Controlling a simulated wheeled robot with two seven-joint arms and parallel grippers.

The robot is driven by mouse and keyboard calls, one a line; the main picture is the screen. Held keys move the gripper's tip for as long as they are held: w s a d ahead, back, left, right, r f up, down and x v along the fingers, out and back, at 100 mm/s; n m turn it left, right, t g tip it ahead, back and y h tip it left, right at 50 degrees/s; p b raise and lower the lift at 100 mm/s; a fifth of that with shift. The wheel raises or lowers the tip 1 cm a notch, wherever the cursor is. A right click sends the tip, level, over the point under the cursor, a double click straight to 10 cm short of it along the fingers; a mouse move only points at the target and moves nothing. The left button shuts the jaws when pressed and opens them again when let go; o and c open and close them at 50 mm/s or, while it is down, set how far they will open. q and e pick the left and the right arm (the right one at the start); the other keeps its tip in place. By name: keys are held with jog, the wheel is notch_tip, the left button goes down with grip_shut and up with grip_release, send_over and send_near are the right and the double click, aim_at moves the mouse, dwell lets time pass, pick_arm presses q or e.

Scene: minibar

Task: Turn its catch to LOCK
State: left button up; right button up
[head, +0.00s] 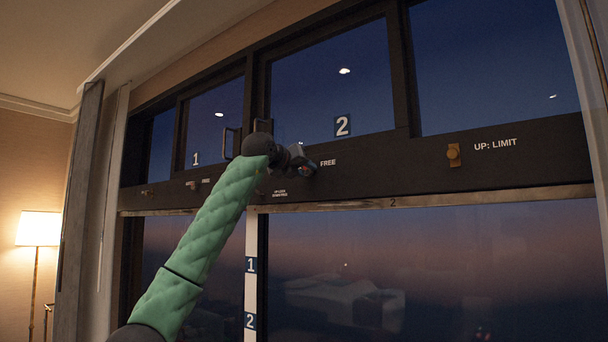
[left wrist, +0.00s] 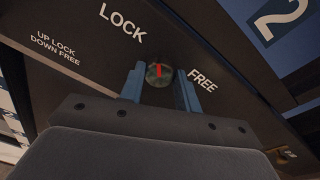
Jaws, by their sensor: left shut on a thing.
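The catch (left wrist: 158,76) is a small round dark knob with a red line, on the dark rail below the pane marked 2. In the left wrist view the label LOCK is to its upper left and FREE to its lower right. The red line points roughly up, between the two labels. My left gripper (head: 304,166) is at this rail, just left of the word FREE in the head view. Its blue fingers (left wrist: 160,86) are shut on the knob, one on each side. In the head view the gripper hides the knob and the LOCK label. My right gripper is not in view.
A brass knob (head: 453,155) sits by the label UP: LIMIT at right. Another catch (head: 192,185) sits at left below the pane marked 1. Dark handles (head: 231,142) stand out near my left wrist. A lit lamp (head: 38,228) is far left.

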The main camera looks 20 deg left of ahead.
pick_arm(q)
jog(key=shift+a+r+n, duration=0.1)
jog(key=shift+n, duration=0.5)
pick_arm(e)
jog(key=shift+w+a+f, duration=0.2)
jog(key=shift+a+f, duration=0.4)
pick_arm(q)
jog(key=o, duration=1)
jog(key=shift+b, duration=0.3)
jog(key=shift+c, duration=0.2)
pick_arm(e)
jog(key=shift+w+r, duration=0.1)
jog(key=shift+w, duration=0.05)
pick_arm(q)
jog(key=shift+s+a+b, duration=0.2)
jog(key=shift+s+b, duration=0.1)
jog(key=shift+s, duration=0.25)
jog(key=b+v, duration=0.1)
jog(key=v, duration=0.5)
jog(key=shift+s+a+b, duration=0.2)
jog(key=shift+s+b, duration=0.1)
jog(key=shift+b, duration=0.1)
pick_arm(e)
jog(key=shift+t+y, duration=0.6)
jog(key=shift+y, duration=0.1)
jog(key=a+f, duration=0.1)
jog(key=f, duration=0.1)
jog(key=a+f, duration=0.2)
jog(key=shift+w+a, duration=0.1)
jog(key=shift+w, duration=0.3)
